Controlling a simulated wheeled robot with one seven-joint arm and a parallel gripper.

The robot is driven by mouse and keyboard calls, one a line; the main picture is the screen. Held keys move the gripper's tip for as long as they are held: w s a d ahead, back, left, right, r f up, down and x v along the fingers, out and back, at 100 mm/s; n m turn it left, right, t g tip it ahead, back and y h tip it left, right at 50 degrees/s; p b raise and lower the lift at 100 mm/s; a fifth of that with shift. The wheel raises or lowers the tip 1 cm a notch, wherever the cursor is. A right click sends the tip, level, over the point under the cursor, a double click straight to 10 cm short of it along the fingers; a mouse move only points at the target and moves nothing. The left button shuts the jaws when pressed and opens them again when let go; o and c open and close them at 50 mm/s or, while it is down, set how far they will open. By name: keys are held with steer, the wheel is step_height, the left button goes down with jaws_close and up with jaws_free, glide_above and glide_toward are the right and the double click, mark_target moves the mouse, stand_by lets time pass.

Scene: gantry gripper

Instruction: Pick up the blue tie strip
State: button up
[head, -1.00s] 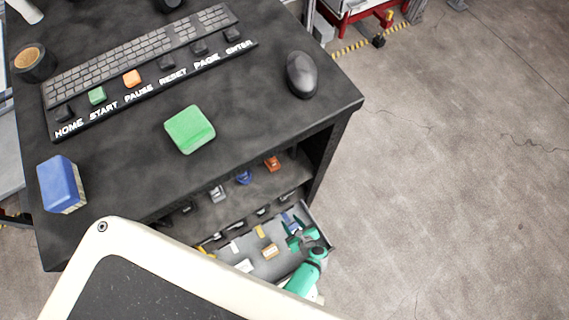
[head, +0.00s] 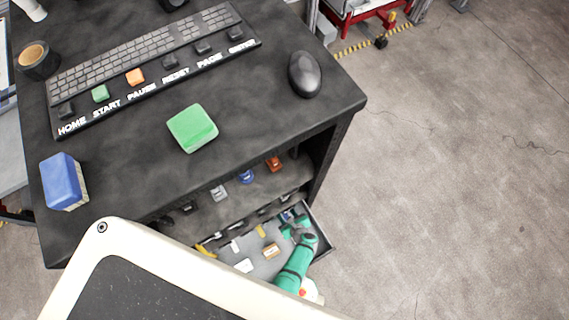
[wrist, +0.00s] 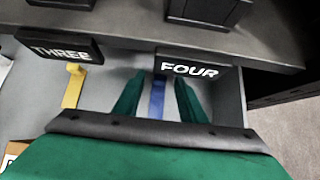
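The blue tie strip (wrist: 157,98) lies in the open drawer, below the FOUR label (wrist: 189,69) in the wrist view. My green gripper (wrist: 157,86) is open, with one finger on each side of the strip and a gap visible on both sides. The strip's far end is hidden by the label and its near end by my gripper body. In the head view my gripper (head: 295,225) reaches into the right end of the drawer and covers most of the strip.
A yellow strip (wrist: 73,86) lies left of my gripper under the THREE label (wrist: 59,45). The drawer (head: 322,246) has a side wall close on the right and holds several small pieces. The black desk (head: 120,190) overhangs the shelf behind it.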

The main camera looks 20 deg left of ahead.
steer(key=shift+a+f, duration=0.1)
steer(key=shift+f, duration=0.05)
steer(key=shift+c, duration=0.7)
jaws_close()
